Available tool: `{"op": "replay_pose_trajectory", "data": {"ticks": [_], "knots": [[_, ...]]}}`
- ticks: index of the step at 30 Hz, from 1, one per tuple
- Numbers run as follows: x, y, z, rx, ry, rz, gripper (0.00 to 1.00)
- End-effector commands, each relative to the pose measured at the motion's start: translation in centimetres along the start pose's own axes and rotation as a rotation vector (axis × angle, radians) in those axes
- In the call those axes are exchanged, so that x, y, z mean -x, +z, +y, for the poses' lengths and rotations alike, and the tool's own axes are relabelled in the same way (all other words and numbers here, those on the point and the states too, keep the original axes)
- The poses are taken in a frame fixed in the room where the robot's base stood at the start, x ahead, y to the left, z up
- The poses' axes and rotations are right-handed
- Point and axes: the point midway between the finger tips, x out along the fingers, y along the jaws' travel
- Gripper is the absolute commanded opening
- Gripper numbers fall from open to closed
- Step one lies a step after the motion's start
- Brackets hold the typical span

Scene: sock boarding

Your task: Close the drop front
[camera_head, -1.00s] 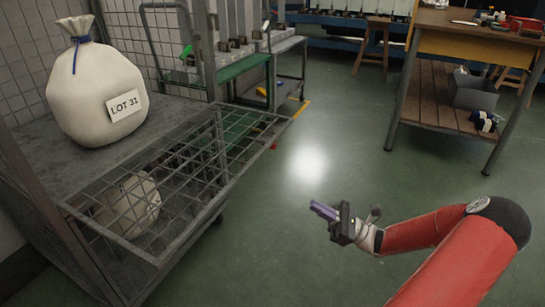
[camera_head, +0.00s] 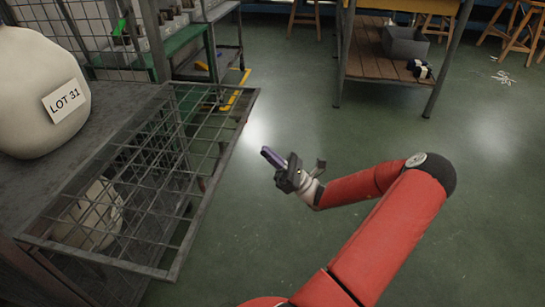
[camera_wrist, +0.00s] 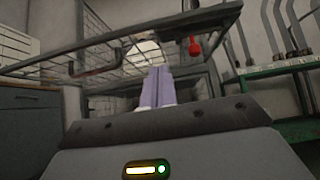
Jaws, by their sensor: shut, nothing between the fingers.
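The drop front (camera_head: 213,180) is a grey wire-mesh panel in a metal frame. It is folded down and sticks out roughly level from the cage trolley's shelf (camera_head: 112,112). In the wrist view the drop front (camera_wrist: 110,42) crosses ahead of and above my fingers, with a red knob-like part (camera_wrist: 194,46) at its edge. My gripper (camera_head: 269,156) is shut and empty, with its purple fingers pointing at the drop front's outer edge. It is apart from it, to the right in the head view. In the wrist view my gripper (camera_wrist: 158,88) hides part of the trolley.
A pale sack tagged LOT 31 (camera_head: 38,98) stands on the shelf. Another pale sack (camera_head: 90,215) lies below the mesh. A green bench (camera_head: 185,45) is behind the trolley, and a wooden-shelved table (camera_head: 368,65) stands at the back. The green floor on the right is open.

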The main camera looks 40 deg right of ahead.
Motion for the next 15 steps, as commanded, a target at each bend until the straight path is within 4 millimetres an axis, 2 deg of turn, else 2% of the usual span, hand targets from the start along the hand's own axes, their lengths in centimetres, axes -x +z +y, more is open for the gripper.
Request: {"op": "replay_pose_trajectory", "data": {"ticks": [3,8,10,15], "knots": [[-2.7,0.0,0.1,-0.001,0.003,0.0,0.0],[-6.0,-0.1,0.1,-0.002,0.003,0.001,0.0],[-6.6,1.0,0.0,0.004,0.0,0.002,0.0],[-7.9,2.3,0.0,0.001,-0.002,0.003,0.0]]}}
